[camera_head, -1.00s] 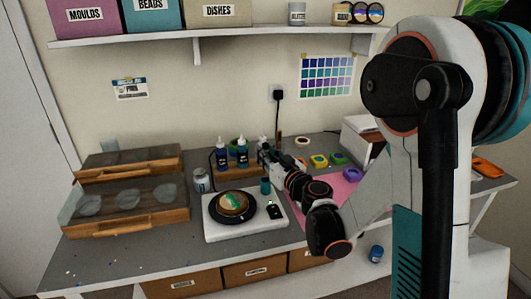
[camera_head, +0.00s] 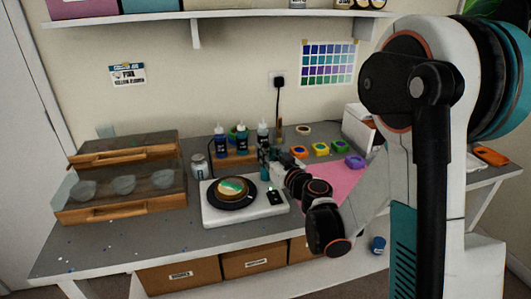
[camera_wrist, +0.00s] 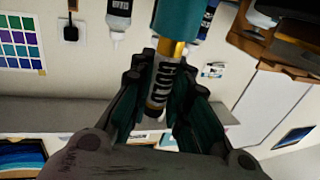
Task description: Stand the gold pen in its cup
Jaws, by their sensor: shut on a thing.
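My gripper (camera_wrist: 162,88) is shut on the gold pen (camera_wrist: 162,83), a dark-bodied pen with a "GOLD" label and a gold band. The wrist view is upside down. In it the teal cup (camera_wrist: 180,17) is at the top edge, and the pen's lower end is hidden at the cup's rim. I cannot tell whether that end is inside the cup or behind it. In the head view my gripper (camera_head: 265,155) is just above the teal cup (camera_head: 264,173), behind the white scale; the pen is too small to make out there.
A white scale (camera_head: 220,214) with a round dark plate stands in front. Several dropper bottles (camera_head: 221,141) stand close behind and left. A pink mat (camera_head: 345,180) and coloured tape rolls (camera_head: 320,149) are to the right. A wooden case (camera_head: 150,200) is at left.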

